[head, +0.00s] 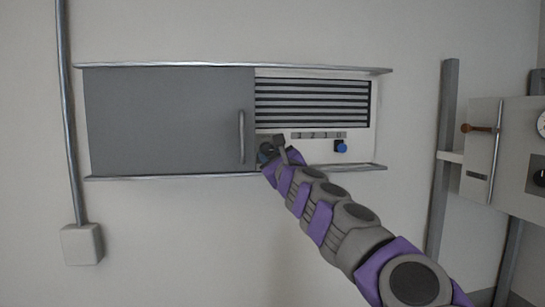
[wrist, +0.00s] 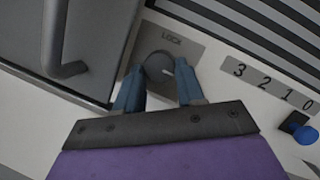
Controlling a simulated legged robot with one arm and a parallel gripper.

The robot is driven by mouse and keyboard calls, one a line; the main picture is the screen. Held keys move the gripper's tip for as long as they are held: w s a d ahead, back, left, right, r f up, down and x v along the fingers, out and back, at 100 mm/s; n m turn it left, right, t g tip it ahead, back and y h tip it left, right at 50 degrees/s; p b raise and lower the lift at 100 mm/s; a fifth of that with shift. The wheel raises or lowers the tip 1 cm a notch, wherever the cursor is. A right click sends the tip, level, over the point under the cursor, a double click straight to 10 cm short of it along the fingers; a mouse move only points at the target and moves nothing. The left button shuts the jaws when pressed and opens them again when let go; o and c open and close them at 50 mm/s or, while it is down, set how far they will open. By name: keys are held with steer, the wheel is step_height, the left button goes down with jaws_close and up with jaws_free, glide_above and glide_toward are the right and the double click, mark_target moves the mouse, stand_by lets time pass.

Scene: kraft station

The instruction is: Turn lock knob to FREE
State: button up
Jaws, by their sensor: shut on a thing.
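The lock knob (wrist: 158,66) is a round dark grey knob with a light mark, on a grey plate labelled LOCK (wrist: 172,40) in the wrist view. My gripper (wrist: 159,88) has a blue finger on each side of the knob and is shut on it. In the head view my gripper (head: 273,146) reaches the panel just right of the grey door and hides most of the knob. No FREE label is readable.
A grey sliding door (head: 165,120) with a vertical handle (head: 242,136) is close left of the knob. A slatted vent (head: 312,103) is above. A strip numbered 3 2 1 0 (wrist: 265,86) and a blue knob (head: 341,148) are to the right. Rails run above and below.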

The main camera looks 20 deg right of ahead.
steer(key=o, duration=1)
steer(key=shift+w, duration=0.2)
steer(key=shift+o, duration=0.2)
steer(key=shift+s, duration=0.1)
steer(key=shift+s+f, duration=0.1)
steer(key=shift+s, duration=0.4)
steer(key=b+v, duration=0.2)
steer(key=v, duration=1.4)
steer(key=shift+s+f, duration=0.1)
